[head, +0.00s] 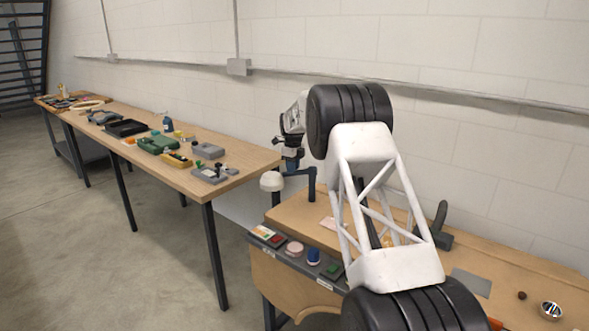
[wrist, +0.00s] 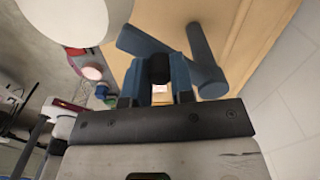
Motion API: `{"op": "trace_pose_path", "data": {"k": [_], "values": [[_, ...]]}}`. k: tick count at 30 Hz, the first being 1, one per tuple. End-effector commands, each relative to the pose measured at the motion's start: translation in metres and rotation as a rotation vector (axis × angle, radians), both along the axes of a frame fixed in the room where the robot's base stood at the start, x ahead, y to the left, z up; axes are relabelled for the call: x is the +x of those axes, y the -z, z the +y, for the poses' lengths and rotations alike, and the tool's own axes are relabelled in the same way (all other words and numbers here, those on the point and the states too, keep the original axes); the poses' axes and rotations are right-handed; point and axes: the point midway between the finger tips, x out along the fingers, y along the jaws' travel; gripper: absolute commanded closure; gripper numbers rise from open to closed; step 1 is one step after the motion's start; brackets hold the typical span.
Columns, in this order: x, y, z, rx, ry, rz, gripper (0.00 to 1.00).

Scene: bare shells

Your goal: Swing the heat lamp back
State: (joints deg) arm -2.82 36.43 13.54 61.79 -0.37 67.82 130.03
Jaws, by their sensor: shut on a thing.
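The heat lamp has a white dome shade (head: 271,181) on a blue arm (head: 300,172), carried by a blue post (head: 312,186) at the left end of the near bench. My gripper (head: 291,152) is above the lamp arm, pointing down, with its fingertips small in the head view. In the wrist view my gripper (wrist: 157,85) has a black grip (wrist: 160,68) between its fingers, beside the blue lamp arm (wrist: 140,42). The white shade (wrist: 65,18) is at the upper left there and the post (wrist: 205,50) is to the right. The fingers partly hide the grip.
The near bench (head: 292,208) has a front ledge with a pink disc (head: 294,248), a blue item (head: 313,256) and a green item (head: 333,270). A long bench (head: 245,160) with tools stands to the left. The wall (head: 480,150) is close behind.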

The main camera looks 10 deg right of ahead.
Motion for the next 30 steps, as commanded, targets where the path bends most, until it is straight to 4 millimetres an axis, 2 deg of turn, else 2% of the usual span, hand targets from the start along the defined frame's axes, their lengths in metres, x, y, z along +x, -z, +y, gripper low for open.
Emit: {"op": "trace_pose_path", "data": {"k": [6, 19, 20, 24, 30], "values": [[0.0053, -0.0012, 0.0001, 0.000, 0.058, -0.003, 1.00], [0.0066, -0.0015, -0.0001, -0.001, 0.067, -0.003, 1.00], [0.0066, -0.0016, -0.0001, -0.001, 0.067, -0.003, 0.73], [0.0062, -0.0010, 0.0001, 0.000, 0.067, -0.003, 0.51], [0.0060, -0.0005, 0.0003, 0.000, 0.066, -0.001, 0.51]]}}
